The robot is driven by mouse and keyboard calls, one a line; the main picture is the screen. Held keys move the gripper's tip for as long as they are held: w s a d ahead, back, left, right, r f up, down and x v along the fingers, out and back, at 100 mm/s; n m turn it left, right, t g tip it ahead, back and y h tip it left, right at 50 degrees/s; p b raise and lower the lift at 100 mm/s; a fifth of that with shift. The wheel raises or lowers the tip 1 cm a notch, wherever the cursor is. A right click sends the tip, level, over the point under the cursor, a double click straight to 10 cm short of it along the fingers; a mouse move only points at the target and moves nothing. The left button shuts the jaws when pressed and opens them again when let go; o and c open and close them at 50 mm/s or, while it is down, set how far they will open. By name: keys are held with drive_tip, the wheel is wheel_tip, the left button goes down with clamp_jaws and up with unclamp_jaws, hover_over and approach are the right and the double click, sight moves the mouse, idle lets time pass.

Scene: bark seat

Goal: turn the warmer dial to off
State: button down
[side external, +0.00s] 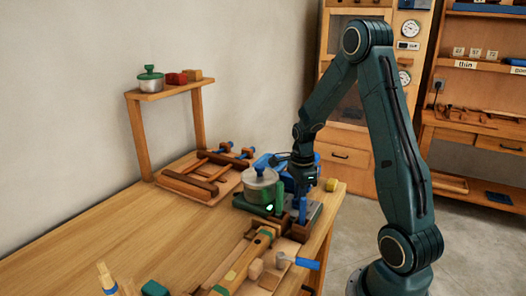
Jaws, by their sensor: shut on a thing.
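The warmer (242,203) is a low dark grey-green unit near the right edge of the workbench. A metal pot (261,190) with a lid stands on it. A small green light (269,208) glows at its front. My gripper (303,208) points down at the right end of the warmer, beside the pot, and is shut on the warmer dial. The dial itself is hidden by my fingers, so its setting cannot be read.
A wooden clamp frame (195,180) with blue handles lies behind left. A long wooden tool (243,262) and a blue-handled tool (305,263) lie in front. A small shelf (170,90) holds a green-lidded pot. The bench's left middle is clear.

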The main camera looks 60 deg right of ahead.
drive_tip(key=n, duration=0.6)
drive_tip(key=shift+n, duration=0.4)
drive_tip(key=n, duration=0.3)
drive_tip(key=shift+n, duration=0.3)
drive_tip(key=n, duration=0.3)
drive_tip(key=shift+n, duration=0.3)
drive_tip(key=n, duration=1.2)
drive_tip(key=shift+n, duration=0.4)
drive_tip(key=c, duration=1.4)
unclamp_jaws()
drive_tip(key=shift+c, duration=0.2)
